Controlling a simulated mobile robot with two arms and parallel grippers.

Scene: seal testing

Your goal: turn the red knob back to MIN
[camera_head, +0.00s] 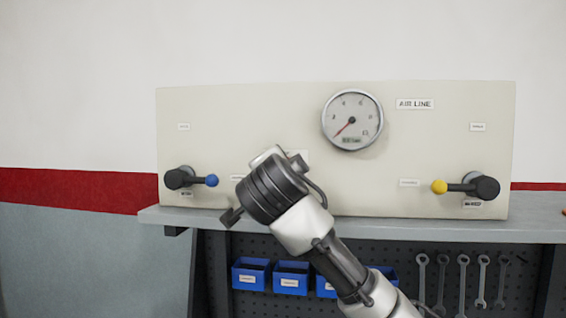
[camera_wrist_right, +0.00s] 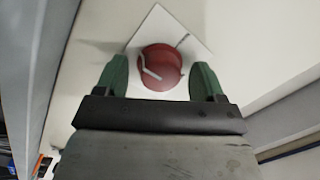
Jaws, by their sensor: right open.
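The red knob (camera_wrist_right: 161,66) shows in the right wrist view, on a white square plate (camera_wrist_right: 196,48) on the panel. A pale pointer line runs across the knob, and a short dark mark is on the plate to its upper right. My right gripper (camera_wrist_right: 161,78) is open, with one green finger on each side of the knob. I cannot tell whether the fingers touch it. In the head view my right arm (camera_head: 290,200) hides the knob and the gripper's fingers. The MIN label cannot be made out. My left gripper is not in view.
The beige panel (camera_head: 250,110) carries a round gauge (camera_head: 352,120), needle at lower left. A blue-tipped lever (camera_head: 196,179) is at left and a yellow-tipped lever (camera_head: 467,187) at right. Blue bins (camera_head: 250,275) and wrenches (camera_head: 462,280) are below the shelf (camera_head: 400,230).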

